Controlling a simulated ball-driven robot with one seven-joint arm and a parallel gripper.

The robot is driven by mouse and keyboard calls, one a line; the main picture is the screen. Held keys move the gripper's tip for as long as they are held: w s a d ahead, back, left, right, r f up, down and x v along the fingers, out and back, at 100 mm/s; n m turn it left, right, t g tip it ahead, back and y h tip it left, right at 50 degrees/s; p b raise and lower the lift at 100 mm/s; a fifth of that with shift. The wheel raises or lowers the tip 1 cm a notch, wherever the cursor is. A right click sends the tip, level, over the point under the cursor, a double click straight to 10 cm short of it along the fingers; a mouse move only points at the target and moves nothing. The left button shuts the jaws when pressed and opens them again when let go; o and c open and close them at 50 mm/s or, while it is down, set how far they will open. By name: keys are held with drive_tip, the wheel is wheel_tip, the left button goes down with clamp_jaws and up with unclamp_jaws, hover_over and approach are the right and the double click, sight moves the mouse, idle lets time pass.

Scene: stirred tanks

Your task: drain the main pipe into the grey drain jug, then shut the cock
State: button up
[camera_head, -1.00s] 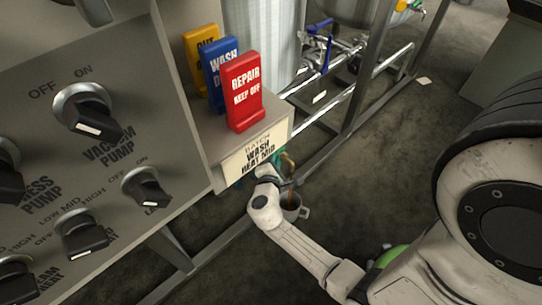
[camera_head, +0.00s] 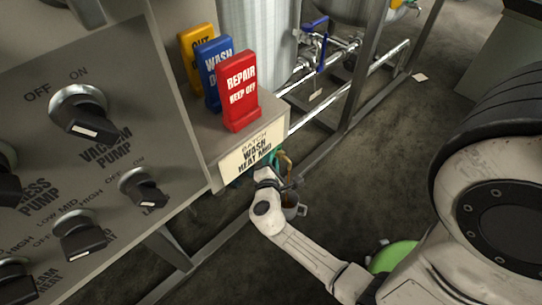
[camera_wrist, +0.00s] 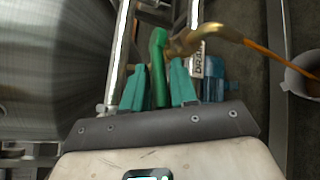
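The brass drain cock (camera_wrist: 195,42) has a green lever (camera_wrist: 158,60) that stands upright in the wrist view. My gripper (camera_wrist: 158,82), with teal fingers, is around the lever with a finger on each side. A narrow gap shows, so the fingers look open. A thin orange-brown stream (camera_wrist: 265,57) runs from the cock's spout into the grey drain jug (camera_wrist: 302,78) at the right edge. The jug also shows in the head view (camera_head: 297,209), on the floor side below the bench, partly hidden by my arm. A white tag marked "Drain" (camera_wrist: 197,63) hangs by the cock.
Red (camera_head: 240,92), blue (camera_head: 213,72) and yellow (camera_head: 197,55) signs stand on the panel ledge. A control panel with several knobs (camera_head: 85,115) fills the left. Steel pipes (camera_head: 345,88) and frame legs run behind. Floor is clear at centre right.

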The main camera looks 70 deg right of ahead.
drive_tip(key=p+v, duration=0.1)
drive_tip(key=v, duration=0.8)
drive_tip(key=shift+p, duration=0.4)
drive_tip(key=shift+o, duration=0.4)
drive_tip(key=shift+r, duration=0.1)
drive_tip(key=shift+o, duration=0.9)
drive_tip(key=shift+w, duration=0.15)
drive_tip(key=shift+w+f+n+g+b, duration=0.15)
drive_tip(key=shift+f+n+g+b, duration=0.15)
drive_tip(key=shift+f+n, duration=0.1)
drive_tip(key=d+n+g+h+b, duration=0.1)
drive_tip(key=d+n+b, duration=0.1)
drive_tip(key=d+n, duration=0.1)
drive_tip(key=w+d+f+n+g+h+b, duration=0.1)
drive_tip(key=d+n+g+b, duration=0.1)
drive_tip(key=d+n, duration=0.1)
drive_tip(key=w+d+n+g+h+b, duration=0.1)
drive_tip(key=d+n+b, duration=0.1)
drive_tip(key=d+n, duration=0.1)
drive_tip(key=shift+w+f+g, duration=0.15)
drive_tip(key=shift+w+g, duration=0.1)
drive_tip(key=shift+g, duration=0.05)
drive_tip(key=shift+c, duration=0.2)
clamp_jaws()
